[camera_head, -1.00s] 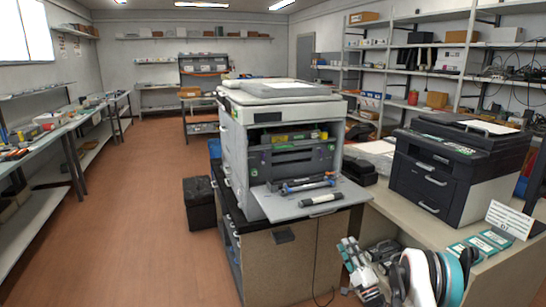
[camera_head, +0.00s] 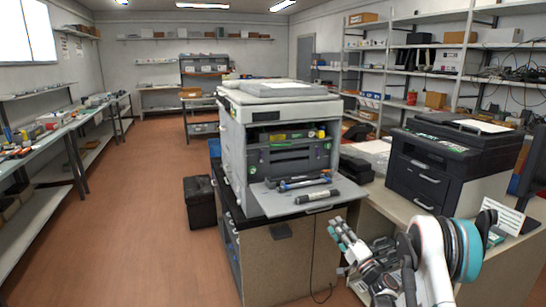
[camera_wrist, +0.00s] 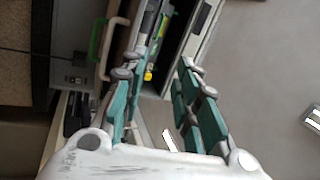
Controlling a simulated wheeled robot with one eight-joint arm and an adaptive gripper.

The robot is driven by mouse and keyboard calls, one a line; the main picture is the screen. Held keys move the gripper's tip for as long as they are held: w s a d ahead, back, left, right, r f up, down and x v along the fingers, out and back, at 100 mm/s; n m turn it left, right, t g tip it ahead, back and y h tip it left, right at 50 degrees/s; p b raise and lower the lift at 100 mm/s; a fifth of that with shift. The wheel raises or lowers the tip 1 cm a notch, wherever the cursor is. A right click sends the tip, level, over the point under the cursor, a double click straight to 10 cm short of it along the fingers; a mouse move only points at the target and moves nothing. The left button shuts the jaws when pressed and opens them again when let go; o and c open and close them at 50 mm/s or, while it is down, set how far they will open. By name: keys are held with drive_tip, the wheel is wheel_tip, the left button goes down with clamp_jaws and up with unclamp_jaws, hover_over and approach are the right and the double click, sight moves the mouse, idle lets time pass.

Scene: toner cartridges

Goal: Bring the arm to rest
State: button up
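My gripper (camera_head: 342,231) is at the lower right in the head view, in front of the desk and below the copier's open front door. Its teal-padded fingers are spread apart with nothing between them in the wrist view (camera_wrist: 158,72). My arm rises from the bottom edge, with a white link and a teal ring.
The grey copier (camera_head: 232,150) stands on a cabinet; its front door (camera_head: 268,205) is folded down with a dark cylinder (camera_head: 317,197) and a blue-ended cartridge (camera_head: 305,182) on it. A black printer (camera_head: 418,170) and a white sign (camera_head: 502,217) are right. Floor (camera_head: 150,220) is clear left.

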drive_tip(key=s+a+r+n+g, duration=0.2)
drive_tip(key=a+r+g, duration=0.15)
drive_tip(key=r, duration=0.25)
drive_tip(key=s+a+r+n+g, duration=0.2)
drive_tip(key=a+r+n, duration=0.1)
drive_tip(key=a+r, duration=0.25)
drive_tip(key=s+a+r+n+g+h, duration=0.25)
drive_tip(key=s+r, duration=0.45)
drive_tip(key=s, duration=0.5)
drive_tip(key=s+d+f+n+g+h, duration=0.1)
drive_tip(key=s+d+h, duration=0.1)
drive_tip(key=s, duration=0.8)
drive_tip(key=s+d+f+n+g+h, duration=0.1)
drive_tip(key=s+d+f+h, duration=0.1)
drive_tip(key=s, duration=0.9)
drive_tip(key=s+d+f+n+g+h, duration=0.1)
drive_tip(key=s+d+g+h, duration=0.1)
drive_tip(key=s, duration=0.9)
drive_tip(key=shift+d+f+h, duration=0.35)
drive_tip(key=shift+d+h, duration=0.5)
drive_tip(key=shift+d, duration=0.25)
drive_tip(key=shift+a, duration=0.1)
